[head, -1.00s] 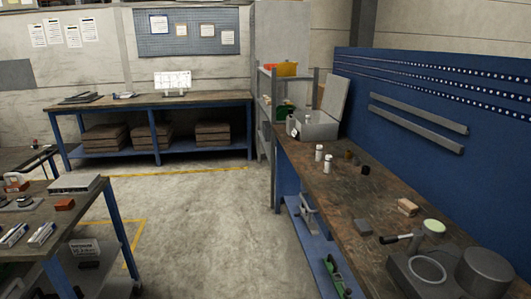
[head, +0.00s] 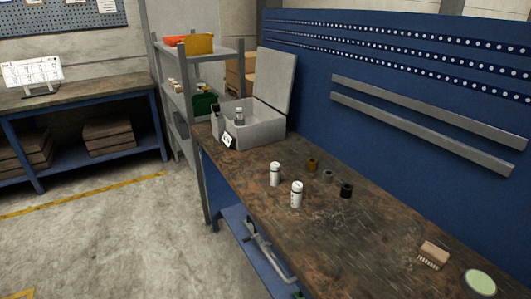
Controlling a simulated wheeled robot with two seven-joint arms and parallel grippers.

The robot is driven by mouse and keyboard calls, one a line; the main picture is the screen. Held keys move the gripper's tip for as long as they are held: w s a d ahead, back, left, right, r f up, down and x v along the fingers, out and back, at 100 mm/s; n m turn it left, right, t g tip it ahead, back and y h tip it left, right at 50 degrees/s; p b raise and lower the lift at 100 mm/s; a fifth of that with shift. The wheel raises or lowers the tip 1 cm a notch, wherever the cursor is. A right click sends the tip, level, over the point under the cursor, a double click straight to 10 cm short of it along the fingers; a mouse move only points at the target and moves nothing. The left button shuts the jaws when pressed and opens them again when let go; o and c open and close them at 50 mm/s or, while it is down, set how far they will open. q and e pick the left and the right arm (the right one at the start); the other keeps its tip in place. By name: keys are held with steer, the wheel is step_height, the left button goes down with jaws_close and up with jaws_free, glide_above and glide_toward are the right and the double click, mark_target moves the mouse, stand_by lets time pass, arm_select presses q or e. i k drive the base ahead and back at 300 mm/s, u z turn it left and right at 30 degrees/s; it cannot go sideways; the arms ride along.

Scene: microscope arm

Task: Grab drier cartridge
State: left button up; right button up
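Two white cylinders with dark markings stand upright on the workbench, the farther one (head: 275,174) and the nearer one (head: 297,194). They look like cartridges, but I cannot read their labels or tell which is the drier cartridge. Another small bottle-like item (head: 239,117) with a dark top stands in the open grey box (head: 262,131) at the bench's far end. Neither of my grippers is in view.
The workbench (head: 330,235) also bears an amber piece (head: 312,164), a grey ring (head: 327,176), a black cylinder (head: 346,190), a wooden brush (head: 433,253) and a green disc (head: 480,281). A blue panel (head: 400,70) backs it. Floor (head: 110,235) at left is clear.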

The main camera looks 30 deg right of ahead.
mark_target(239, 114)
steer(key=i, duration=0.85)
steer(key=z, duration=1.35)
